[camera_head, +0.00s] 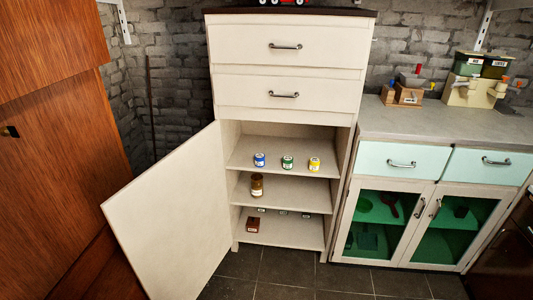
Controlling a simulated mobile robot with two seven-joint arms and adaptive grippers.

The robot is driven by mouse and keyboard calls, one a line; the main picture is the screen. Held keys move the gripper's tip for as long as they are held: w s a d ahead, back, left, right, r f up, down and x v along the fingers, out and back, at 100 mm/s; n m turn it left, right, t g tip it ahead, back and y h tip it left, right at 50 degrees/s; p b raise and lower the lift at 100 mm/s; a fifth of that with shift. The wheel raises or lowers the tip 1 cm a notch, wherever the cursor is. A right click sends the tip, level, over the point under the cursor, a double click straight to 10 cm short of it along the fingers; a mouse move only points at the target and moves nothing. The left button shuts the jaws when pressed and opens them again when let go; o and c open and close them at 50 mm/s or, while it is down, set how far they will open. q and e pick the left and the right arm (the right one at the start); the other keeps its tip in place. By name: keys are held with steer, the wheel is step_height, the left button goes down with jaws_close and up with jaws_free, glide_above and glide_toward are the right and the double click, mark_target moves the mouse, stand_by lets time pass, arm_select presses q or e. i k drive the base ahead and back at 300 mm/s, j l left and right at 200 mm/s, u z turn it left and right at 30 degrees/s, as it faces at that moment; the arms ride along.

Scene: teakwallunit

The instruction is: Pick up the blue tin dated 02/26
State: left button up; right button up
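A small blue tin (259,160) with a pale label stands upright on the top shelf inside the open white cabinet, at the left of a row. A green tin (288,162) and a yellow tin (314,164) stand to its right on the same shelf, with gaps between them. The date on the blue tin is too small to read. Neither of my grippers shows in the head view.
The cabinet door (175,220) stands wide open to the left. A brown jar (257,186) is on the middle shelf and a red-brown box (253,224) on the bottom one. A counter (430,122) with kitchen items is at right. A wooden cabinet (55,150) is at left.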

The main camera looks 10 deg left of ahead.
mark_target(260, 158)
steer(key=i+l, duration=0.35)
steer(key=i, duration=0.2)
steer(key=i+l, duration=0.35)
steer(key=i, duration=0.2)
steer(key=j+u, duration=0.05)
